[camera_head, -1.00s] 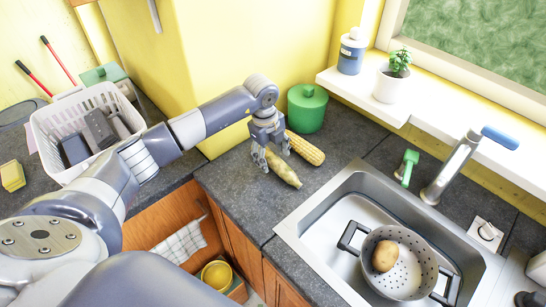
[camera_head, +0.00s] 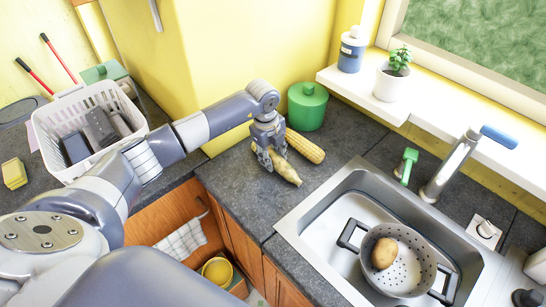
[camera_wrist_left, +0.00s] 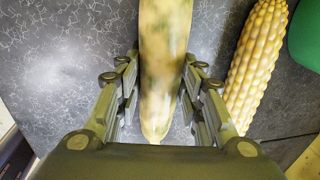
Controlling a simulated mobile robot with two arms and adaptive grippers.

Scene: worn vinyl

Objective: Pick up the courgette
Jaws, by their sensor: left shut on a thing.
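The courgette (camera_head: 286,173) is a long, pale yellow-green vegetable with darker green mottling, at the counter's corner left of the sink. My right gripper is not in view.
A corn cob (camera_head: 306,147) lies close beside the courgette, to its right; a green canister (camera_head: 307,108) stands behind. The sink (camera_head: 310,240) at right holds a grey colander (camera_head: 410,272) with a potato (camera_head: 384,253). Counter (camera_head: 238,190) in front of the courgette is clear.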

